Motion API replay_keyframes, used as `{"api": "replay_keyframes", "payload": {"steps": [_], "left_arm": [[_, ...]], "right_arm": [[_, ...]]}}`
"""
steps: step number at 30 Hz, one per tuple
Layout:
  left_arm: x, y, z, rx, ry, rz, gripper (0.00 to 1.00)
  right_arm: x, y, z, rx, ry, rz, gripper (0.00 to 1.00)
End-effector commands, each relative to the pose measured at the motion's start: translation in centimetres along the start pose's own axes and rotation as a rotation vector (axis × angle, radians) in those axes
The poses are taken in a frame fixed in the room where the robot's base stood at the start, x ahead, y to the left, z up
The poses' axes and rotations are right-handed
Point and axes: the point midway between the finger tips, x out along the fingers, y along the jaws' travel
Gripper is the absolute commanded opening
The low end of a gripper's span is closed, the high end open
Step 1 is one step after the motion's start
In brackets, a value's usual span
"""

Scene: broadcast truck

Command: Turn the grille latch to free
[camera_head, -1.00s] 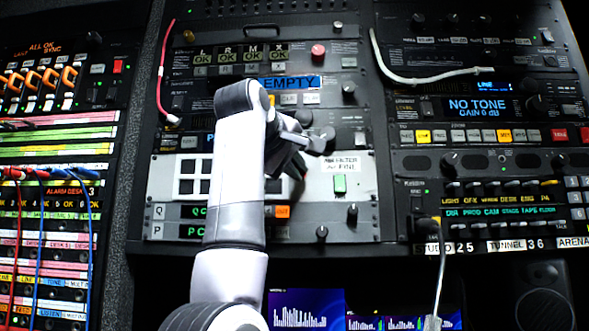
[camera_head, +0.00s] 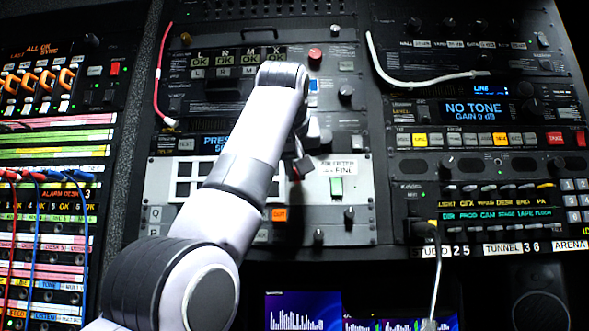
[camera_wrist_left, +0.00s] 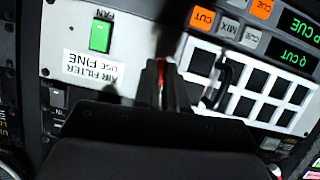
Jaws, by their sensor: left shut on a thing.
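The grille is a white panel (camera_head: 160,182) with black square openings, partly hidden by my left arm in the head view. In the left wrist view the grille (camera_wrist_left: 244,76) lies right of the fingers, with a black curved handle (camera_wrist_left: 223,82) across it. My left gripper (camera_head: 300,165) is at the grille's right side, beside the AIR FILTER label (camera_head: 338,165). In the left wrist view its dark fingers (camera_wrist_left: 163,82) are shut on a narrow red piece, which appears to be the grille latch (camera_wrist_left: 164,70). The fingers hide most of it, so its angle is unclear. My right gripper is out of view.
A green FAN rocker (camera_head: 336,187) sits just right of the gripper, with small black knobs (camera_head: 349,216) below. A lit orange CUT button (camera_head: 280,214) is under the gripper. A red cable (camera_head: 160,75) and a white cable (camera_head: 420,82) hang on the racks.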

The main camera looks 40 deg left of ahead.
Motion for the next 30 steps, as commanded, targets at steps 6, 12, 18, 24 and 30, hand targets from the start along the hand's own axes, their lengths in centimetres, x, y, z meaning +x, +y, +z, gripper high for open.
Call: {"api": "replay_keyframes", "payload": {"steps": [6,12,18,24,30], "left_arm": [[0.05,0.09,0.13,0.081,-0.005,-0.035,0.00],[0.04,0.14,0.12,0.111,-0.004,-0.046,0.00],[0.04,0.15,0.12,0.118,-0.004,-0.048,0.00],[0.05,0.16,0.13,0.118,-0.004,-0.048,0.00],[0.04,0.16,0.10,0.117,-0.003,-0.048,0.36]], "right_arm": [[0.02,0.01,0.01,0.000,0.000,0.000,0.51],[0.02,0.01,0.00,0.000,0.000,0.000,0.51],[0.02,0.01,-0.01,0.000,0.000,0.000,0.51],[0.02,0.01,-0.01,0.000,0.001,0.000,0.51],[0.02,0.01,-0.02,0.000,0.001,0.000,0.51]]}}
